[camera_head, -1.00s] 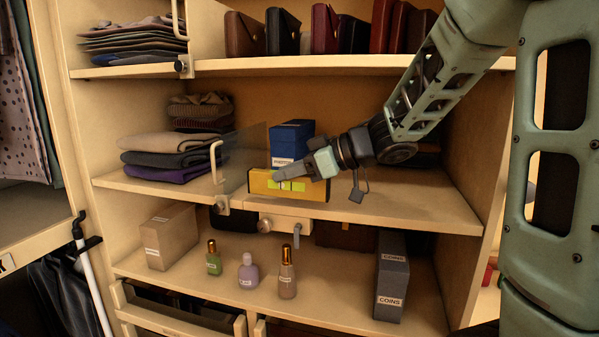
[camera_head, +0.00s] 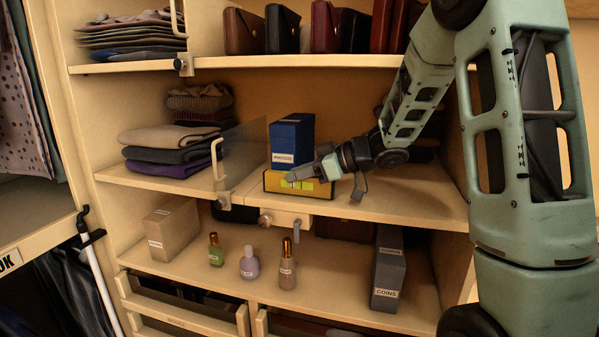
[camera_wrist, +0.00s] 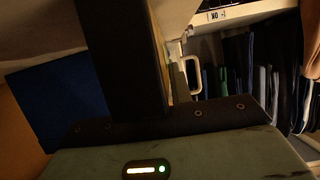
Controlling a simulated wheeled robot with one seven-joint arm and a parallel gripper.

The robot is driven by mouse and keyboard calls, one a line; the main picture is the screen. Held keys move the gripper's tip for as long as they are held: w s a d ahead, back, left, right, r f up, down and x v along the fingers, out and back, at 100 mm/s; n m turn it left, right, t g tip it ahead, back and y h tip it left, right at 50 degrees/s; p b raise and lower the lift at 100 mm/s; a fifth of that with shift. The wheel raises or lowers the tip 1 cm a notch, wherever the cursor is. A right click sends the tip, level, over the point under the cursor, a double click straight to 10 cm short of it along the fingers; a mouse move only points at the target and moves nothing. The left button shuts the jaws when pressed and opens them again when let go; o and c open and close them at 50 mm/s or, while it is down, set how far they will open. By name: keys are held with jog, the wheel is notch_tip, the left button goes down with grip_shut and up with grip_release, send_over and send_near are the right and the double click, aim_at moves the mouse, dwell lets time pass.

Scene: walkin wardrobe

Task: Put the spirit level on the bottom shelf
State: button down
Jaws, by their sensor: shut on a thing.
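The spirit level (camera_head: 274,182) is a yellow bar with bright green vials. It is at the middle shelf, just in front of a blue box (camera_head: 292,140), with its long side facing out. My gripper (camera_head: 312,178) reaches in from the right and is shut on the level, covering part of its upper right. I cannot tell whether the level touches the shelf. In the wrist view a dark upright block (camera_wrist: 120,55) stands between the jaws, and the blue box (camera_wrist: 60,98) is to its left. The bottom shelf (camera_head: 330,282) is below.
The bottom shelf holds a beige box (camera_head: 172,230), several bottles, including a lilac one (camera_head: 249,264), and a grey coins box (camera_head: 388,268). Bare room shows between the bottles and coins box. A clear panel with a handle (camera_head: 217,158) and a latch (camera_head: 288,218) are near the middle shelf.

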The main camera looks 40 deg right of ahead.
jog(key=shift+f, duration=0.1)
jog(key=c, duration=1.3)
grip_release()
jog(key=shift+o, duration=0.2)
jog(key=b+v, duration=0.2)
jog(key=v, duration=1)
